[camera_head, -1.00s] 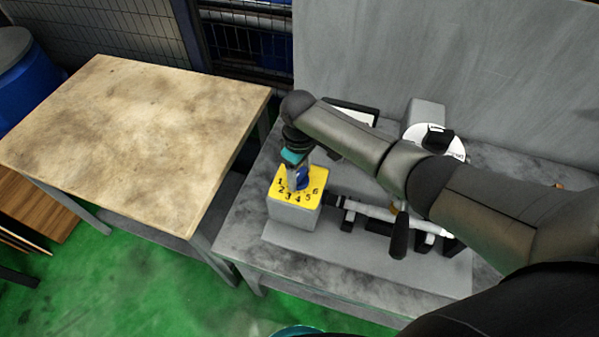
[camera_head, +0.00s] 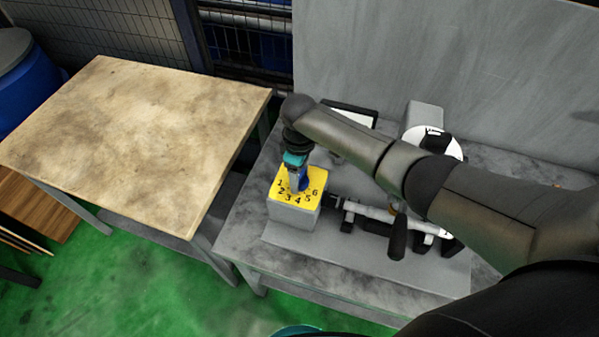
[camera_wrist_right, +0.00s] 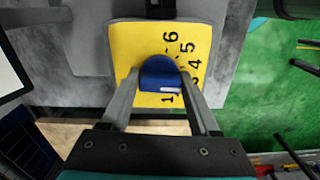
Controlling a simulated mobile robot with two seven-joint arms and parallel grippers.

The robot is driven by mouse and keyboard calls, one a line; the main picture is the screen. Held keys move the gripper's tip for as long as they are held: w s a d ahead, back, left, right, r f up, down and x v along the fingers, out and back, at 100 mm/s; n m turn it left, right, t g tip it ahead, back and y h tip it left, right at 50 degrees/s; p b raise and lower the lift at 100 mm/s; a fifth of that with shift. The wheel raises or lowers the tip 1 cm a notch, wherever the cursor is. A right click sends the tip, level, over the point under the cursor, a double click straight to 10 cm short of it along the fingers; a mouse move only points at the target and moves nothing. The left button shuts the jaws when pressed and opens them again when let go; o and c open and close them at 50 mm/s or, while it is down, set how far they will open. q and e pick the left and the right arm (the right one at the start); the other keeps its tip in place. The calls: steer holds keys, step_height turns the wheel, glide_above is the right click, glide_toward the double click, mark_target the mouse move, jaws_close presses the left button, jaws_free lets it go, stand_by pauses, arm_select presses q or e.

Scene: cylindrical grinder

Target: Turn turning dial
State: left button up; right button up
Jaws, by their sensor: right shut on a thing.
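The turning dial is a blue knob (camera_wrist_right: 160,75) on a yellow numbered plate (camera_wrist_right: 135,45). In the head view the yellow plate (camera_head: 284,193) tops a grey box (camera_head: 293,214), and the blue knob (camera_head: 304,181) is partly hidden by my gripper. My right gripper (camera_head: 298,183) reaches down onto the dial from above. In the right wrist view its two fingers (camera_wrist_right: 160,85) stand on either side of the blue knob and are shut on it. The numbers 1, 3, 4, 5 and 6 are readable there. My left gripper is out of view.
A grinder with a white shaft (camera_head: 375,211) and black handle (camera_head: 398,238) stands right of the box on a grey table (camera_head: 235,230). A white round dial (camera_head: 434,143) is behind. A wooden-topped table (camera_head: 135,140) is clear at left.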

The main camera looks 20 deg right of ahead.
steer(key=shift+n+p, duration=0.5)
steer(key=shift+n, duration=1.4)
steer(key=o, duration=1.3)
steer(key=shift+r, duration=0.15)
step_height(320, 180, up, 15)
steer(key=shift+p, duration=0.55)
